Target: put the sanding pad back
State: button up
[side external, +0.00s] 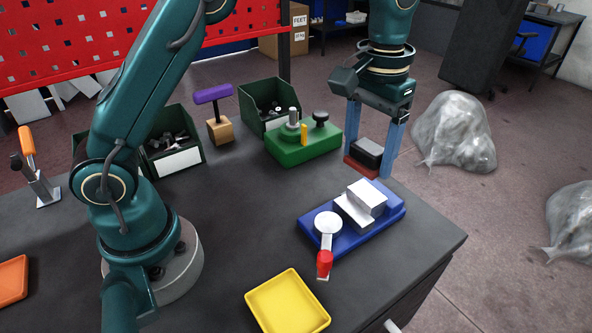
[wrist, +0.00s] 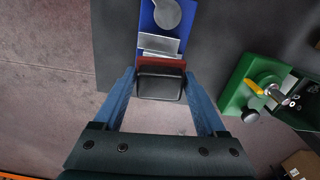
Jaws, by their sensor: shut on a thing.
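The sanding pad (side external: 369,150), which I take to be the dark block with a reddish-brown base, is between the two blue fingers of my gripper (side external: 368,164). My gripper is shut on it. In the side view it hangs by the table's far right edge. In the wrist view the pad (wrist: 160,87) fills the space between the fingertips, its reddish strip touching or nearly touching both. Its underside is hidden, and I cannot tell its height above the table. No holder for the pad can be made out.
A blue fixture (side external: 393,213) with a stepped light block and red-handled lever lies in front of the pad. A green fixture (side external: 290,154) with posts stands left. Also on the table (side external: 235,240) are a yellow tray (side external: 316,318), purple-handled tool (side external: 213,95) and green bins (side external: 177,161).

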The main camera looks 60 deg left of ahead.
jog(key=s+a+f+n, duration=0.2)
jog(key=a+n, duration=0.2)
jog(key=a, duration=0.3)
jog(key=n, duration=1.3)
send_near(213, 187)
jog(key=shift+f, duration=3.35)
jog(key=shift+f, duration=0.1)
jog(key=o, duration=1.4)
